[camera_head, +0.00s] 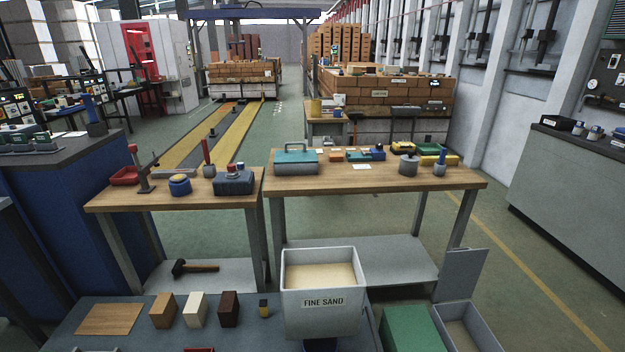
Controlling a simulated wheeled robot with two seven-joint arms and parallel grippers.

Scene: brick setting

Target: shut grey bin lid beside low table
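A grey bin (470,328) stands at the lower right, cut off by the bottom edge of the view. Its grey lid (461,274) is open and stands up at the bin's far side, and I can see into the bin. The low table (60,325) has a dark grey top and fills the lower left and middle. Neither of my grippers shows in the view.
A box marked FINE SAND (322,317) stands at the low table's right part, beside several blocks (162,310). A green box (411,330) sits just left of the bin. Two wooden workbenches (375,181) stand behind. Open floor (520,300) lies to the bin's right.

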